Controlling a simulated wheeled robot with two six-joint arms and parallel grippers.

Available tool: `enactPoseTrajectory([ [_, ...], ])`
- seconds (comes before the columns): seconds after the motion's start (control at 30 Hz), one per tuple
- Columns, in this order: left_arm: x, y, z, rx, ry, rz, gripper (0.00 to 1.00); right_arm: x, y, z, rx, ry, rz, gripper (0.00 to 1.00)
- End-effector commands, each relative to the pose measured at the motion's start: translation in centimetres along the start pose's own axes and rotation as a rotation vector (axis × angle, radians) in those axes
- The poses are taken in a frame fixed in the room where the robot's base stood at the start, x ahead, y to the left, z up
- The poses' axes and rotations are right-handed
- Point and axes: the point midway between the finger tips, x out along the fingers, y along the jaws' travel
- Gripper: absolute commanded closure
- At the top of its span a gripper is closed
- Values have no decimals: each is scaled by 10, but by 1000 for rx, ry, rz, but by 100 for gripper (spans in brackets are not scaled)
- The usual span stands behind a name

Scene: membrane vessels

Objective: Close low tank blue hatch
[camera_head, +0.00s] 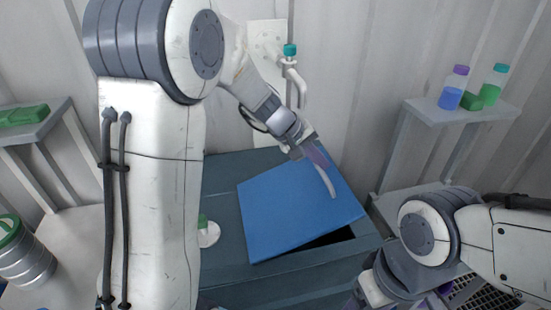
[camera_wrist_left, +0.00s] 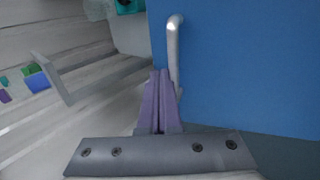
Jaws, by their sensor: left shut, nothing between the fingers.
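The blue hatch (camera_head: 285,210) is a flat square lid on the dark teal low tank (camera_head: 226,172). It sits tilted and a little raised, with a dark gap (camera_head: 330,238) under its front right edge. A thin pale bar handle (camera_head: 327,182) stands on its face. My left gripper (camera_head: 318,158) is shut and empty, over the hatch's far part beside the handle. In the left wrist view its purple fingers (camera_wrist_left: 158,100) lie together just left of the handle (camera_wrist_left: 174,55); I cannot tell if they touch. My right gripper is partly in view at the bottom right, its fingers unclear.
A pipe with a teal-capped valve (camera_head: 290,50) stands behind the tank. A white fitting with a green top (camera_head: 208,232) is left of the hatch. A metal canister (camera_head: 22,255) stands at far left.

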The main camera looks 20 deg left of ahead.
Motion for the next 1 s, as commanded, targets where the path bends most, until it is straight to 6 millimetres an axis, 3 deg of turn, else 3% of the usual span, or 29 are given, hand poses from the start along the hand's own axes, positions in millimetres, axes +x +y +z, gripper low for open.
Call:
enactPoseTrajectory([
  [0.03, 21, -7, 0, 3, -1, 0, 100, 21, 2, 1, 0, 0, 0, 30],
  [0.1, 36, -8, 0, 3, -2, 0, 100, 34, 2, 2, 0, 0, 0, 30],
  [0.4, 84, -15, 0, 1, 0, -1, 100, 75, 5, 4, 0, 0, 0, 30],
  [0.63, 99, -20, 0, 1, 0, -1, 100, 89, 6, 5, 0, 0, 0, 30],
  [1.0, 103, -20, 0, 0, 0, -1, 100, 92, 7, 5, 0, 0, 0, 30],
])
